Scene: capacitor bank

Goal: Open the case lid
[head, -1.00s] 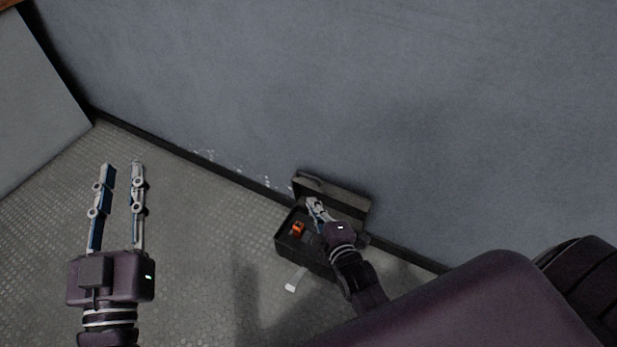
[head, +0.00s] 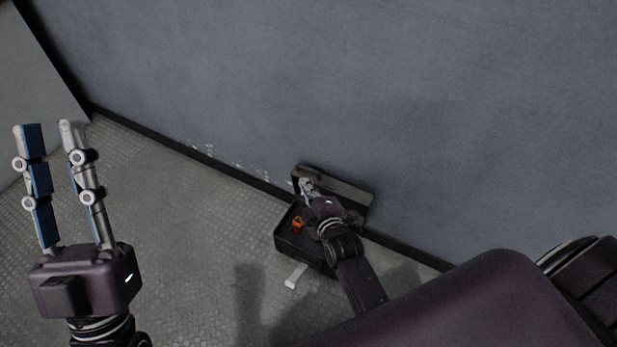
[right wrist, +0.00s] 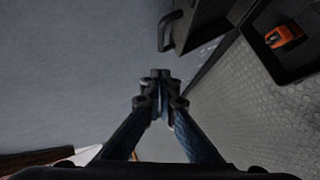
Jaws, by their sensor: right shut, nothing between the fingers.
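The dark case (head: 283,240) sits on the floor against the wall, with its lid (head: 345,190) raised on the wall side. The case's inside shows, with an orange item (head: 298,222) in it. My right gripper (head: 304,182) is shut and empty, over the case at the left part of the lid; I cannot tell whether it touches. In the right wrist view the closed fingertips (right wrist: 160,74) appear beside the lid (right wrist: 198,22) and its handle (right wrist: 168,32). The orange item (right wrist: 286,37) lies in the case at upper right. My left gripper (head: 50,128) is open and empty at the left.
The grey wall (head: 400,110) rises right behind the case. A small pale piece (head: 296,276) lies on the floor at the case's front. The textured floor (head: 190,240) left of the case is clear. A light panel (head: 25,90) stands at the far left.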

